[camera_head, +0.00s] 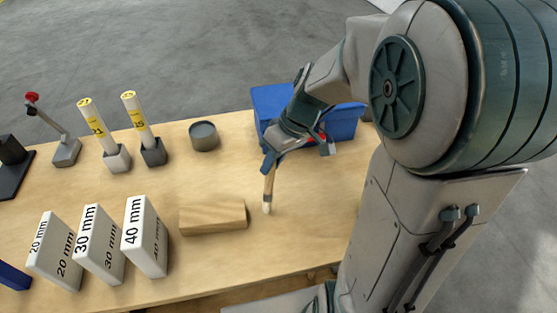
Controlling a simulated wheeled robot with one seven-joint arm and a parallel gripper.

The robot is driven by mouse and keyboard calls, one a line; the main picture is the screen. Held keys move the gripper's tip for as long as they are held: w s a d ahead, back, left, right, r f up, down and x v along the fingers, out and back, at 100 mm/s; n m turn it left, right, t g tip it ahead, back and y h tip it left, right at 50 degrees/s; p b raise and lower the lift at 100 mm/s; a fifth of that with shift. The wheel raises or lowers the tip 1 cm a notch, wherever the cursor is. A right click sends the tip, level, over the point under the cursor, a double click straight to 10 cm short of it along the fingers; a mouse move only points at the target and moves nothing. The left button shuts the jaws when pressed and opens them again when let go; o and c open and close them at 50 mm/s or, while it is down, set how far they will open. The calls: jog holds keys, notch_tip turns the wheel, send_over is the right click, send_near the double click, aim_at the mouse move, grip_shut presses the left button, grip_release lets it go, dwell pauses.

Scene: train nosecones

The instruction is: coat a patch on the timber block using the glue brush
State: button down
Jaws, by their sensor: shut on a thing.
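The timber block (212,218) lies flat on the wooden table, near the middle of the front part. My gripper (269,168) is to the right of the block and higher than it. It is shut on the glue brush (268,190), which hangs down nearly upright with its pale bristle end low. The bristle end shows just right of the block's right end, apart from it in the picture. I cannot tell how far the tip is above the table. My arm hides part of the gripper. A grey round pot (204,136) stands behind the block.
White blocks marked 20 mm (55,251), 30 mm (99,245) and 40 mm (146,237) stand left of the timber. Two yellow-topped sticks (97,127) in holders and a red-knobbed clamp (66,151) stand behind. A blue bin (345,124) is at the back right.

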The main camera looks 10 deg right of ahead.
jog(key=a+b, duration=0.1)
jog(key=a, duration=0.6)
jog(key=shift+f+b, duration=0.2)
jog(key=shift+b, duration=0.1)
jog(key=shift+d, duration=0.15)
jog(key=d+b, duration=0.2)
jog(key=d, duration=1.2)
jog(key=shift+d+f, duration=0.15)
jog(key=shift+f, duration=0.05)
dwell(0.9)
notch_tip(320, 180, up, 6)
jog(key=p, duration=0.4)
dwell(0.3)
jog(key=shift+r, duration=0.1)
